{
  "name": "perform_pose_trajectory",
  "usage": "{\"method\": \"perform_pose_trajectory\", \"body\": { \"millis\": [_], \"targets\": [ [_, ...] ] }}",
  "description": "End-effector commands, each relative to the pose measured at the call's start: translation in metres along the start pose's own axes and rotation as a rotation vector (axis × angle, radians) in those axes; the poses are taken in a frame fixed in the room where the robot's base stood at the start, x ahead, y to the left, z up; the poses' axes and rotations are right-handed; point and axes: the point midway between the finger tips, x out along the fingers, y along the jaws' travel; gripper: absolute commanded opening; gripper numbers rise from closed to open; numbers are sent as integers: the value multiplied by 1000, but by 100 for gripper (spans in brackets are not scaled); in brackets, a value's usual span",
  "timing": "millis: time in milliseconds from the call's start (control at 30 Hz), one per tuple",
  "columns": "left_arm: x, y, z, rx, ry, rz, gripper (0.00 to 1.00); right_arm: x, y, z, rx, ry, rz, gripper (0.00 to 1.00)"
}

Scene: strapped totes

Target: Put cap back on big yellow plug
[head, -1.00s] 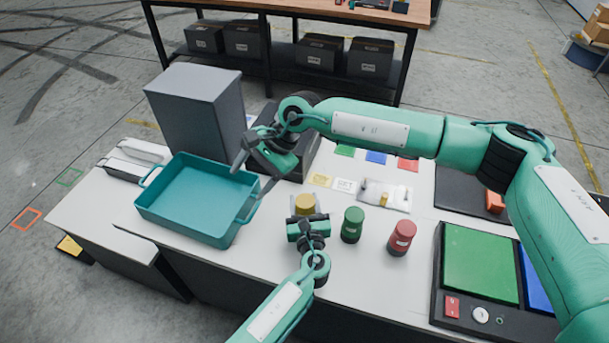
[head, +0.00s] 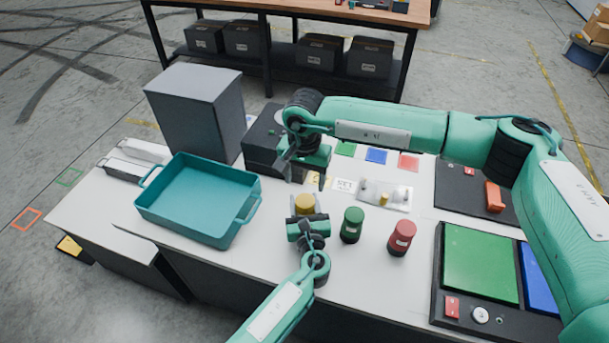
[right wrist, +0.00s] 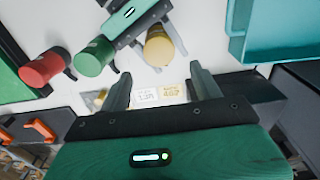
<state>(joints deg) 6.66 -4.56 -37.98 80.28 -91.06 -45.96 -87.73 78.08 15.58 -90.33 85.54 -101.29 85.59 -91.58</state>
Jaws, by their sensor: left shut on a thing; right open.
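The big yellow plug (head: 305,203) stands upright at the front middle of the white table. It also shows in the right wrist view (right wrist: 160,47). My left gripper (head: 306,219) is shut around its lower part from the front. I cannot tell where its cap is. A small yellow piece (head: 384,200) stands on a pale plate (head: 397,194) to the right; I cannot tell whether it is a cap. My right gripper (head: 304,174) is open and empty, above the table behind the yellow plug. In the right wrist view its fingers (right wrist: 160,76) point toward the plug, with clear space between them.
A green plug (head: 352,224) and a red plug (head: 402,237) stand right of the yellow one. A teal tote (head: 190,231) is at the left, with a grey box (head: 196,115) behind. Labelled cards (head: 344,185) lie behind the plugs. A panel with a green plate (head: 480,263) is at the right.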

Motion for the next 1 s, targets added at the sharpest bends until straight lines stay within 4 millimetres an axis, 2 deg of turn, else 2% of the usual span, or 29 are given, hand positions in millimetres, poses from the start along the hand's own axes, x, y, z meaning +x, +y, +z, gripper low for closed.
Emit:
{"method": "perform_pose_trajectory", "body": {
  "millis": [300, 500, 867, 900, 1000],
  "targets": [
    [0, 0, 0, 0, -1, 0, 0, 48, 0, 1, 0, -3, 1, 65],
    [0, 0, 0, 0, -1, 0, 0, 70, 0, 1, 1, -2, 0, 65],
    [0, 0, 0, 0, -1, 0, 0, 75, 0, 0, 0, -1, 0, 65],
    [0, 0, 0, 0, -1, 0, 0, 75, 0, 0, 0, -1, 0, 63],
    [0, 0, 0, 0, -1, 0, 0, 75, 0, 0, 0, -1, -1, 44]
  ]
}}
